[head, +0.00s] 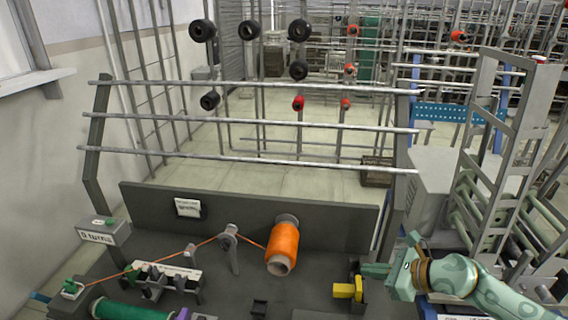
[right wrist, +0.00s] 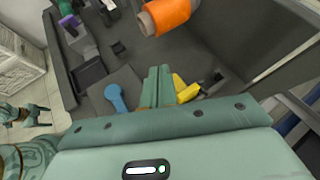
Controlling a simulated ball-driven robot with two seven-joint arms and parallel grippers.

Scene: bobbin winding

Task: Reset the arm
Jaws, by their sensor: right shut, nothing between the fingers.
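My right arm comes in from the right in the head view. Its green gripper (head: 368,270) is shut and empty, above the right part of the dark bench, close to a yellow block (head: 346,290). In the right wrist view the gripper's two fingers (right wrist: 158,80) lie together with nothing between them, and the yellow block (right wrist: 187,91) shows just right of them. What looks like part of my left arm and gripper (right wrist: 22,112) shows at the left edge of the right wrist view, small and dark. No left gripper shows in the head view.
An orange thread cone (head: 283,246) lies on the bench, its thread running left through a guide (head: 230,245). A green spool (head: 125,311) is at the front left. A blue paddle-shaped part (right wrist: 116,97) is near the fingers. A metal frame (head: 490,150) stands at right.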

